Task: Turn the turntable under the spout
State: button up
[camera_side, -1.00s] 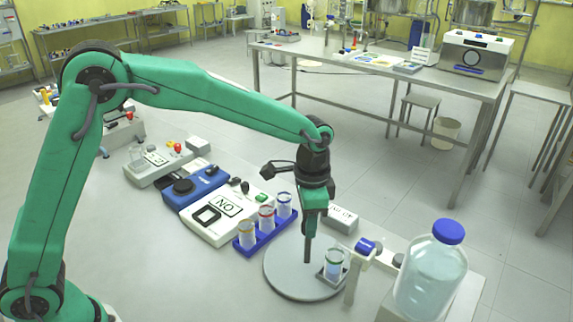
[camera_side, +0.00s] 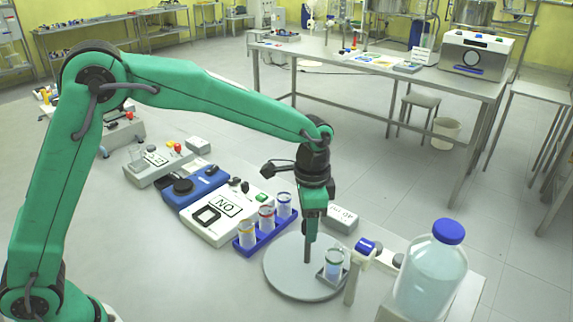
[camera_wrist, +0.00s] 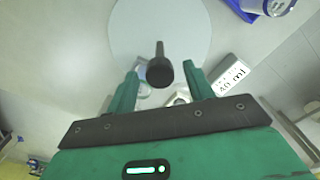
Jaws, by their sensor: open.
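The turntable (camera_side: 285,270) is a flat light grey disc on the floor-like surface; it also shows in the wrist view (camera_wrist: 150,25). A dark upright peg (camera_wrist: 159,67) stands over it. A small clear beaker (camera_side: 333,262) sits in a square holder at the disc's right edge. The spout (camera_side: 366,248), with a blue valve, is just right of the beaker. My gripper (camera_wrist: 161,80) is open, pointing down over the disc, with one finger on each side of the peg. Whether the fingers touch the peg cannot be told.
A large blue-capped bottle (camera_side: 431,270) stands right of the spout. A blue rack (camera_side: 265,235) with 3 vials is left of the disc. A labelled grey box (camera_side: 341,218) lies behind it. A white device (camera_side: 226,213) and a blue device (camera_side: 197,187) are further left.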

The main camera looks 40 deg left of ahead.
jog(key=shift+r, duration=3.85)
jog(key=shift+r, duration=0.1)
jog(key=shift+s+a+r, duration=0.15)
jog(key=shift+a+r, duration=0.05)
jog(key=shift+a, duration=0.05)
jog(key=s+a+r+n+t, duration=0.3)
jog(key=s+a+r+n, duration=0.3)
jog(key=s+a, duration=0.45)
jog(key=s+a+f+n+t, duration=0.1)
jog(key=s+a+n+t, duration=0.1)
jog(key=s+a, duration=0.5)
jog(key=shift+s+a+f+n+t, duration=0.35)
jog(key=shift+s+n, duration=0.25)
jog(key=shift+s, duration=2.05)
